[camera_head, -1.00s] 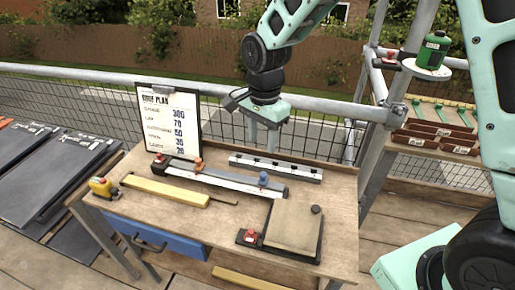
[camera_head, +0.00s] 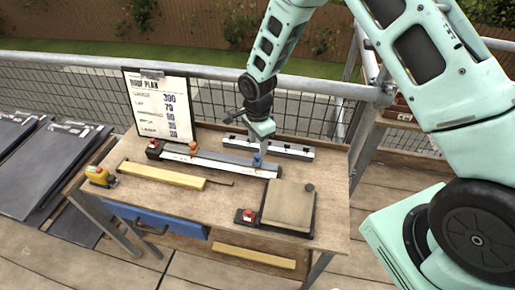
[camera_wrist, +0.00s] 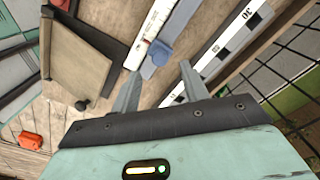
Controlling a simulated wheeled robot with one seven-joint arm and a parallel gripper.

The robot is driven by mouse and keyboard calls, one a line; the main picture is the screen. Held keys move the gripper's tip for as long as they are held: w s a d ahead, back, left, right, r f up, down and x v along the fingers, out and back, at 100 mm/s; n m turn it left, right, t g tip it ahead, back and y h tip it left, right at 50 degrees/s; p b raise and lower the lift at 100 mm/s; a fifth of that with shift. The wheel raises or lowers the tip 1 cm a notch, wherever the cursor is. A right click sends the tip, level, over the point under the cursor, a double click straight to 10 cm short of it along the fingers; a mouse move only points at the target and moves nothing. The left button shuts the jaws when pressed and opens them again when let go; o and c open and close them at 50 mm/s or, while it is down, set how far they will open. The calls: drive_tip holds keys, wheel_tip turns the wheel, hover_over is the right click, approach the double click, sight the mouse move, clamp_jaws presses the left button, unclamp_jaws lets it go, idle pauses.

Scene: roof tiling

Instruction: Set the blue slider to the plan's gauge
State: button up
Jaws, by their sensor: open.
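The blue slider (camera_head: 257,160) sits near the right end of a white gauge rail (camera_head: 222,165) on the workbench. An orange slider (camera_head: 193,148) sits further left on the same rail. My gripper (camera_head: 261,147) is above and just behind the blue slider, pointing down. In the wrist view the blue slider (camera_wrist: 160,52) is ahead of my open fingers (camera_wrist: 156,92), with nothing between them.
A second marked rail (camera_head: 285,150) lies behind the first. A board (camera_head: 289,203) on a dark base with a red part (camera_head: 246,216) lies front right. A yellow bar (camera_head: 162,176) and a yellow tape measure (camera_head: 99,175) lie left. A metal railing runs behind the bench.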

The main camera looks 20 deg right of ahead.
sight(258, 155)
drive_tip(key=shift+f+p, duration=0.35)
drive_tip(key=shift+f, duration=1.9)
